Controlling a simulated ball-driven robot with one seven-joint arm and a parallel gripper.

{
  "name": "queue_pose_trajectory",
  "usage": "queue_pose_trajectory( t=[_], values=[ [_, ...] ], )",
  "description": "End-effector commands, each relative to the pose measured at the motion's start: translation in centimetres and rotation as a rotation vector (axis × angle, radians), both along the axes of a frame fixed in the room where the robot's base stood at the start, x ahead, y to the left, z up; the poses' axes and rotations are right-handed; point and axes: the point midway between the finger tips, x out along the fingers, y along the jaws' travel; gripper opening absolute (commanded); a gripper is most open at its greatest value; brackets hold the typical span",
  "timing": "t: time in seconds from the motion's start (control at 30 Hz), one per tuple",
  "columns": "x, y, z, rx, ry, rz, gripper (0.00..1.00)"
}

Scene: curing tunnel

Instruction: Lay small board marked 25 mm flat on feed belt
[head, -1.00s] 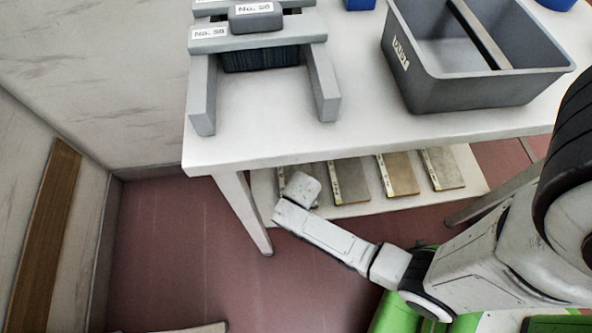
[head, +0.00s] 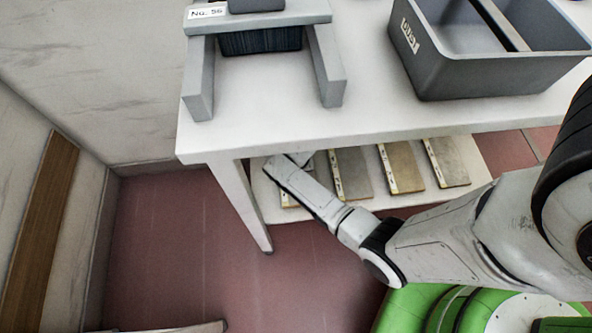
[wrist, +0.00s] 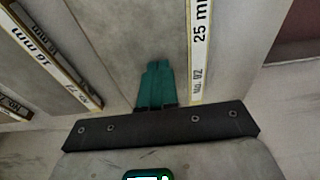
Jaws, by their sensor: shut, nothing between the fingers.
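In the wrist view, a board label reading 25 mm (wrist: 199,45) runs up the picture, just right of my gripper (wrist: 155,68). The teal fingers are together and empty, over a plain grey surface beside that label. I cannot tell whether they touch it. In the head view, my arm reaches under the table to the lower shelf, where several flat boards lie side by side; my fingertips are hidden there. The board labels are too small to read in that view. I cannot make out a feed belt for certain.
A second board label, 16 mm (wrist: 50,60), is at the left. The white table (head: 300,135) overhangs the lower shelf (head: 385,202). On it stand a grey frame (head: 200,80) with a dark curtain (head: 260,40) and a grey divided bin (head: 480,75). Red floor is clear at left.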

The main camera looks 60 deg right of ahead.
Motion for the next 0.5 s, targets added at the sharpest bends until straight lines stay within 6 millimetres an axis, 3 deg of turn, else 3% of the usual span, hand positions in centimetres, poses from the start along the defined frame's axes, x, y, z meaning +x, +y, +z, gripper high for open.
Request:
queue_pose_trajectory(
  t=[0.03,0.23,0.5],
  values=[
    [-0.5,0.2,-0.8,0.009,0.006,-0.002,0.00],
    [-1.0,0.9,-0.8,0.011,0.010,-0.001,0.00],
    [-4.6,5.2,-0.6,0.012,0.019,0.003,0.00]
  ],
)
